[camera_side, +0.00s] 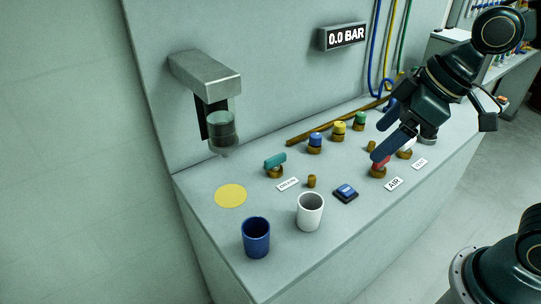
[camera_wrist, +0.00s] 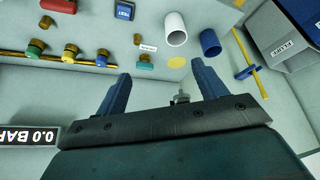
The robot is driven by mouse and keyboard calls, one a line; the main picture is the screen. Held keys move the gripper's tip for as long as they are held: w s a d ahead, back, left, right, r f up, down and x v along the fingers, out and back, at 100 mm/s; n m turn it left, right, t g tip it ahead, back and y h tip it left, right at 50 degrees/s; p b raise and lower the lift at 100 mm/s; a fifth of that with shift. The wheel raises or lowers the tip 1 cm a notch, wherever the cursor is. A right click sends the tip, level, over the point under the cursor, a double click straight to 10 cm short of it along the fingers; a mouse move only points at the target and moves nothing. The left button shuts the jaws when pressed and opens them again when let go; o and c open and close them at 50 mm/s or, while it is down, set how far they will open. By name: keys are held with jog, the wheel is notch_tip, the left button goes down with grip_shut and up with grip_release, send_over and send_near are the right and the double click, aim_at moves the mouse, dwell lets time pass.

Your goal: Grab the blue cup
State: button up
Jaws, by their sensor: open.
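The blue cup (camera_side: 257,238) stands upright near the front left edge of the bench, with its open mouth up. It also shows in the wrist view (camera_wrist: 210,42), at the upper right beside the white cup. My gripper (camera_side: 385,128) is open and empty, raised over the right part of the bench, well to the right of the blue cup and apart from it. Its two blue fingers are spread in the wrist view (camera_wrist: 160,86).
A white cup (camera_side: 310,211) stands just right of the blue cup. A yellow disc (camera_side: 230,196) lies behind, below a wall-mounted dispenser (camera_side: 205,76). A blue button box (camera_side: 345,193), several valves and labels fill the bench's middle and right. The wall display (camera_side: 343,36) reads 0.0 BAR.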

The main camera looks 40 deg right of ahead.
jog(key=w+a+f+n+g+y, duration=0.1)
jog(key=w+a+f+n, duration=0.2)
jog(key=a, duration=0.4)
jog(key=w+a+f+n+g+y, duration=0.1)
jog(key=w+a+f+n+y, duration=0.1)
jog(key=a, duration=0.6)
notch_tip(320, 180, down, 3)
jog(key=shift+w+r+n+g, duration=0.15)
jog(key=shift+w+n+g, duration=0.15)
jog(key=shift+w+n, duration=0.7)
jog(key=shift+s, duration=0.2)
send_over(251, 234)
jog(key=s+d, duration=0.2)
jog(key=s, duration=0.1)
jog(key=shift+w+a+f, duration=0.1)
jog(key=shift+f, duration=1.75)
jog(key=shift+w+a+f, duration=0.1)
jog(key=shift+f, duration=1.75)
jog(key=shift+x, duration=2.55)
jog(key=shift+s+a, duration=0.1)
jog(key=shift+a, duration=0.05)
